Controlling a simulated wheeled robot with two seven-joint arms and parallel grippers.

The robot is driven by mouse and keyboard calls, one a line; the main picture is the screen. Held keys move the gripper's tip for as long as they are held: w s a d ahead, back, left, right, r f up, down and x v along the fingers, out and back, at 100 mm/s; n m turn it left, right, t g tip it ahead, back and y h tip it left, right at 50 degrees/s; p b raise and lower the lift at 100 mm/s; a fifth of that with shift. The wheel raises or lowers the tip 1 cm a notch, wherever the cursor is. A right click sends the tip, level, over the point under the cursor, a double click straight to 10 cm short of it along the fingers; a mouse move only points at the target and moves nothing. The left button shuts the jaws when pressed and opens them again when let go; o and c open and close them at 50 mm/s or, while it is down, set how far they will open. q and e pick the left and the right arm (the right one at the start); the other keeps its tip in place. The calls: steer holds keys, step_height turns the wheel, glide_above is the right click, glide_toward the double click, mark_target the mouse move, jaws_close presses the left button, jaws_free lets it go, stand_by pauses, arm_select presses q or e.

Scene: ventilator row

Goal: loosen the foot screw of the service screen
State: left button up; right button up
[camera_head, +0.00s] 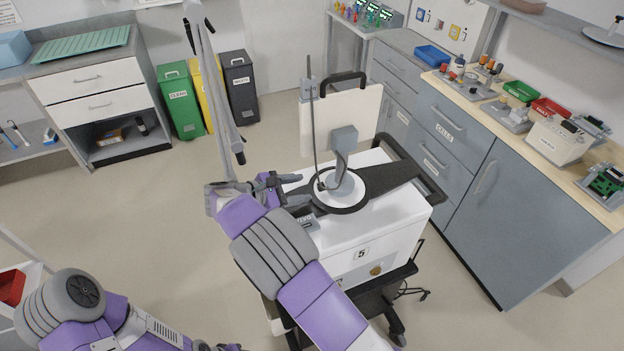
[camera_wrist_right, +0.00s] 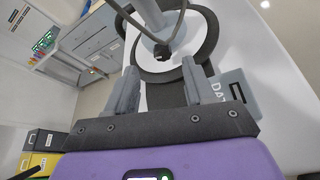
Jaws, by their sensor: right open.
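The service screen (camera_head: 345,118) is a pale upright panel on a grey post, standing on a white round foot (camera_head: 343,190) with a dark ring around it, on top of the white ventilator cart. A small dark knob, apparently the foot screw (camera_head: 322,186), sits at the left of the foot. It also shows in the right wrist view as a dark screw (camera_wrist_right: 162,51), just beyond my fingertips. My right gripper (camera_head: 301,188) is open and empty, left of the foot, its fingers pointing at the screw without touching it. My left arm shows at the lower left, but its gripper does not.
The white cart (camera_head: 385,222) carries a number 5 label and a dark handle at the right. A thin rod or cable rises near the screen. A workbench (camera_head: 520,125) with trays and parts stands at the right. Bins (camera_head: 180,100) stand at the back left.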

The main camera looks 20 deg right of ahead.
mark_target(318, 187)
steer(key=b+x, duration=0.1)
steer(key=x, duration=0.5)
steer(key=shift+s+d+f, duration=0.1)
steer(key=shift+s, duration=0.1)
steer(key=shift+c, duration=0.3)
jaws_close()
